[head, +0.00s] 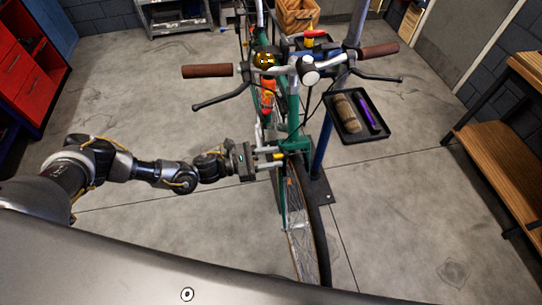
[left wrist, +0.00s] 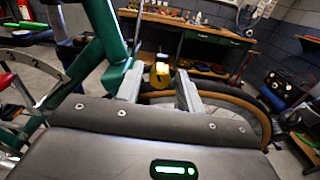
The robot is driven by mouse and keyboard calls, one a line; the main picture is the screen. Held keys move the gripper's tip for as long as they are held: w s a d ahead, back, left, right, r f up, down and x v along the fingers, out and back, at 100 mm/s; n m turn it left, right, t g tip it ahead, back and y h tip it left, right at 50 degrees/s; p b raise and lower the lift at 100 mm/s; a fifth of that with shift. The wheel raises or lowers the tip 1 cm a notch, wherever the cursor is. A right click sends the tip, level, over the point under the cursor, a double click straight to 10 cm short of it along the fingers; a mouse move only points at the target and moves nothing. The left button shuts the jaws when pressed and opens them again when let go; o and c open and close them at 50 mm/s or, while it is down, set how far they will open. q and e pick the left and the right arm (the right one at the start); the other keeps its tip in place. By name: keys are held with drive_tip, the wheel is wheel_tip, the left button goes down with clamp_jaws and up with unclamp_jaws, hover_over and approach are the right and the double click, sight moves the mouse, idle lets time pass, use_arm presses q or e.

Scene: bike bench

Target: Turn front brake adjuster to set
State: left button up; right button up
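The bike stands upright in the middle of the head view, with its front wheel (head: 308,225) toward me. A small yellow part, which looks like the front brake adjuster (head: 279,156), sits at the fork below the green head tube. It also shows in the left wrist view (left wrist: 160,74). My left gripper (head: 272,155) reaches in from the left, its fingertips close to the yellow part. In the left wrist view its two fingers (left wrist: 160,86) are apart, with the yellow part between or just beyond their tips and gaps at the sides. My right gripper is not in view.
The handlebar with brown grips (head: 208,71) and brake levers (head: 222,97) spans above the gripper. A black tray (head: 349,138) with a brown roll and a purple tool is right of the bike. A wooden bench (head: 505,180) stands at the right. Floor left of the wheel is clear.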

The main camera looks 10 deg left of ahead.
use_arm(q)
clamp_jaws()
drive_tip(key=shift+n, duration=0.3)
